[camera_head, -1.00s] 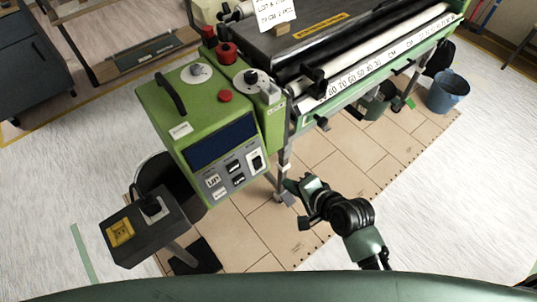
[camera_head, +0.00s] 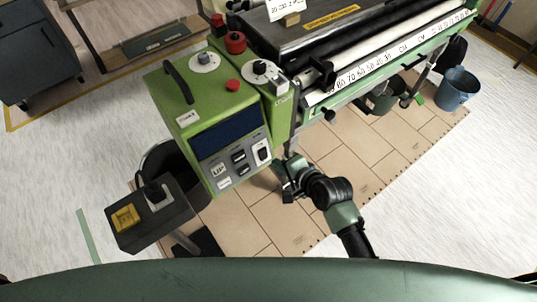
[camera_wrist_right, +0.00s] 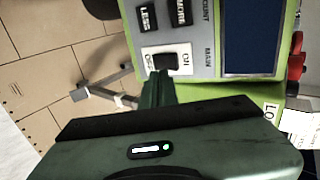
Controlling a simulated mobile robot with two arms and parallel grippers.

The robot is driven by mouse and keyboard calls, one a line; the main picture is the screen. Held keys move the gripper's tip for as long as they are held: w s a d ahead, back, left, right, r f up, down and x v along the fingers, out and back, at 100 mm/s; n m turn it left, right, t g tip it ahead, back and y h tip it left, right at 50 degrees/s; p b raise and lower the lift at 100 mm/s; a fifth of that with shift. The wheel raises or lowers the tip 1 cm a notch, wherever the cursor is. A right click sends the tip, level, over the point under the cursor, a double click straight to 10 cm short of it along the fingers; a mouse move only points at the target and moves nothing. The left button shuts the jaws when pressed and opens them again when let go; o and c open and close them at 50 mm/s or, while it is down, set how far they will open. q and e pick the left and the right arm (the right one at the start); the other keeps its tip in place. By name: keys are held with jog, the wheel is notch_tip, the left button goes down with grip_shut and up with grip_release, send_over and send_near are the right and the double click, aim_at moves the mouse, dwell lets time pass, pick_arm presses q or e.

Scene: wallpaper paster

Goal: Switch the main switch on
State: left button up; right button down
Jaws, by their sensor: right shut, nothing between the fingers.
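The main switch (camera_head: 263,152) is a dark rocker on a white plate, on the front panel of the green control box (camera_head: 168,92). In the right wrist view the switch (camera_wrist_right: 166,61) lies between an OFF label on the left and an ON label on the right, with "MAIN" printed beside it. My right gripper (camera_head: 284,168) is shut and empty, just right of and below the switch in the head view. In the right wrist view its fingertips (camera_wrist_right: 158,76) point at the switch's lower edge. I cannot tell whether they touch it. My left gripper is not in view.
Other buttons (camera_head: 239,157) and a dark display (camera_head: 226,136) sit on the same panel. A grey pedestal box with a yellow label (camera_head: 124,217) stands at lower left. A blue bucket (camera_head: 457,88) stands at right.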

aim_at(263, 152)
jog(key=w+a, duration=0.1)
jog(key=w+a+f, duration=0.1)
jog(key=w, duration=0.1)
jog(key=w+a+f, duration=0.1)
jog(key=shift+w+a, duration=0.1)
jog(key=shift+w, duration=0.15)
jog(key=shift+r+p, duration=0.2)
jog(key=shift+p, duration=0.25)
jog(key=shift+w+a+r+g+p, duration=0.15)
jog(key=shift+w+r+g+p, duration=0.15)
jog(key=shift+p, duration=0.35)
jog(key=shift+s+f+b, duration=0.1)
jog(key=shift+f+b, duration=0.35)
jog(key=shift+f, duration=0.05)
jog(key=shift+r, duration=0.15)
